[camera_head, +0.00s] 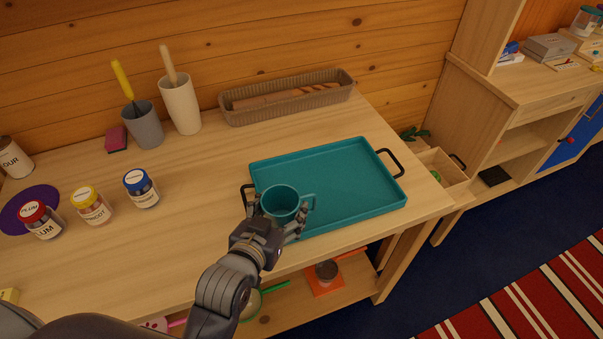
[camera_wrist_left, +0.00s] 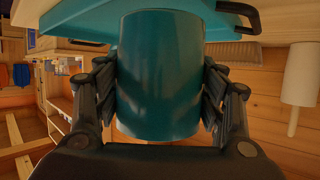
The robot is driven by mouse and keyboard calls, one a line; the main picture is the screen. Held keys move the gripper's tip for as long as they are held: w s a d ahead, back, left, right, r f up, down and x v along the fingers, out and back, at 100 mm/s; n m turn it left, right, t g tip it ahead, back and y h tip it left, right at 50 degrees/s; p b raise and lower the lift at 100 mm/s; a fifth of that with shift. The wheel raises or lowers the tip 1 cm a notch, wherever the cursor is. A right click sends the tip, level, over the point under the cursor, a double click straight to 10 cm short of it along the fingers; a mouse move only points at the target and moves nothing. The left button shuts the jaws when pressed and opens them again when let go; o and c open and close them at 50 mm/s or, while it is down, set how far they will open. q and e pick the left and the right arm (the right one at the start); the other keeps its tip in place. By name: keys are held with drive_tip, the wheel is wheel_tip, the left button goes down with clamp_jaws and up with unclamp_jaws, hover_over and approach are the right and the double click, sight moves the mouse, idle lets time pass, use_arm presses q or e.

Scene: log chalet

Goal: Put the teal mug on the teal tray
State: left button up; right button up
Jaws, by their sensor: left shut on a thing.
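The teal mug (camera_head: 281,203) is upright at the left front part of the teal tray (camera_head: 345,178), with its handle to the right. My left gripper (camera_head: 279,212) is shut on the mug, with one finger on each side of its body. In the left wrist view the mug (camera_wrist_left: 160,75) fills the space between the fingers, and the tray (camera_wrist_left: 85,30) shows behind it. I cannot tell whether the mug's base touches the tray or is just above it. The tray lies on the wooden table and has dark handles at its ends. My right gripper is not in view.
Behind the tray is a brown basket (camera_head: 290,97). A grey cup (camera_head: 143,125) and a white cup (camera_head: 180,106) hold tools at the back left. Jars labelled plum (camera_head: 41,220) and apricot (camera_head: 92,206) and a blue-lidded jar (camera_head: 141,189) stand left. The tray's right half is clear.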

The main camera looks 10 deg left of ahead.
use_arm(q)
drive_tip(key=w+a+p, duration=0.1)
drive_tip(key=w, duration=0.3)
drive_tip(key=w+a, duration=0.1)
drive_tip(key=w, duration=0.3)
drive_tip(key=w+a+f+p, duration=0.1)
drive_tip(key=w+a, duration=0.1)
drive_tip(key=w, duration=0.3)
drive_tip(key=shift+w+p, duration=0.1)
drive_tip(key=shift+p, duration=0.2)
wheel_tip(320, 180, down, 2)
drive_tip(key=shift+f+p, duration=0.25)
drive_tip(key=shift+p, duration=0.1)
drive_tip(key=shift+f, duration=0.55)
drive_tip(key=o, duration=1.3)
drive_tip(key=shift+f, duration=0.2)
drive_tip(key=shift+c, duration=0.2)
